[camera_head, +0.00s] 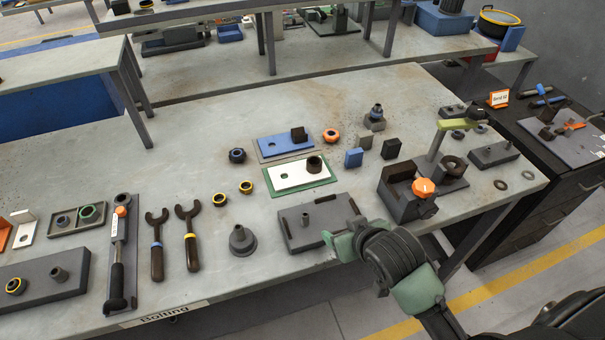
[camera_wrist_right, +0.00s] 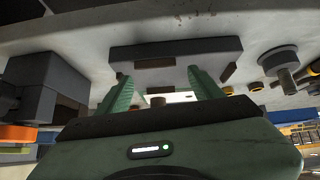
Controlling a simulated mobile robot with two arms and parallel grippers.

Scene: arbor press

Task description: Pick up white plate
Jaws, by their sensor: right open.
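The white plate (camera_head: 290,179) lies flat on a green-edged base near the middle of the bench, in the head view. It has a small hole at its left, and a dark cylindrical piece (camera_head: 314,164) stands on its right part. My right gripper (camera_head: 341,231) is at the bench's front edge, below and right of the plate, apart from it. In the wrist view its two green fingers (camera_wrist_right: 160,82) are spread with nothing held between them. A pale strip that may be the plate shows low between them, mostly hidden. My left gripper is not in view.
A grey plate with slots and a peg (camera_head: 314,224) lies between my right gripper and the white plate. A blue plate (camera_head: 272,149) lies behind it. An orange-knobbed clamp block (camera_head: 405,195) stands to the right.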

